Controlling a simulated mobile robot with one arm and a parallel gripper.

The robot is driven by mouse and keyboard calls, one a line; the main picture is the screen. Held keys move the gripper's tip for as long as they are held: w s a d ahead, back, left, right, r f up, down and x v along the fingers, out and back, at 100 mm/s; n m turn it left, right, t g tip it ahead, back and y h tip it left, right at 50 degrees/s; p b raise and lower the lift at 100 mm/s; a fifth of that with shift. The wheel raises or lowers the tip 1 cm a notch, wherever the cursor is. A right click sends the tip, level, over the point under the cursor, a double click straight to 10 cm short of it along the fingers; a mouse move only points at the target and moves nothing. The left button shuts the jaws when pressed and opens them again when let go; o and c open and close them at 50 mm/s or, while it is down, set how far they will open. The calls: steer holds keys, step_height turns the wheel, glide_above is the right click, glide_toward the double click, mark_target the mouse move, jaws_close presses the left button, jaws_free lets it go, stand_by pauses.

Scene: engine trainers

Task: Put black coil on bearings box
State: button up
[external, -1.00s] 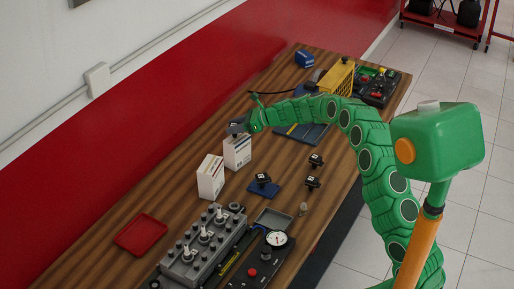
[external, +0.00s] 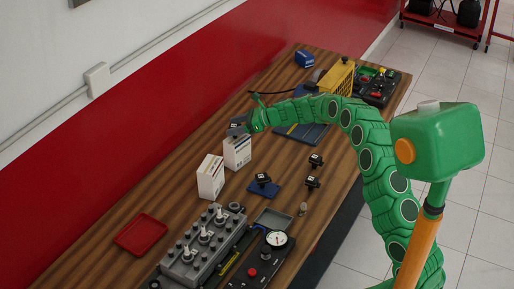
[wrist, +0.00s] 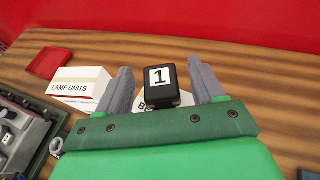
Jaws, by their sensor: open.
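A black coil (wrist: 161,86) with a white "1" label sits between the two grey fingers of my gripper (wrist: 160,66) in the wrist view. The fingers are open, with a gap on each side of the coil. Under the coil is a white box (wrist: 184,101), its lettering mostly hidden except a "B"; I take it for the bearings box. In the external view this box (external: 237,153) stands upright on the bench, with the coil (external: 237,121) and my gripper (external: 237,127) at its top. The coil appears to rest on the box.
A white box marked LAMP UNITS (wrist: 82,86) stands beside it, also in the external view (external: 210,178). More black coils lie nearby, one on a blue mat (external: 275,193). A red tray (external: 140,235), a grey engine block (external: 200,247) and a gauge panel (external: 268,262) occupy the near end.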

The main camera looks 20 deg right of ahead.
steer(key=v, duration=1.1)
steer(key=shift+s+d, duration=0.15)
steer(key=shift+d, duration=0.15)
steer(key=shift+r, duration=0.1)
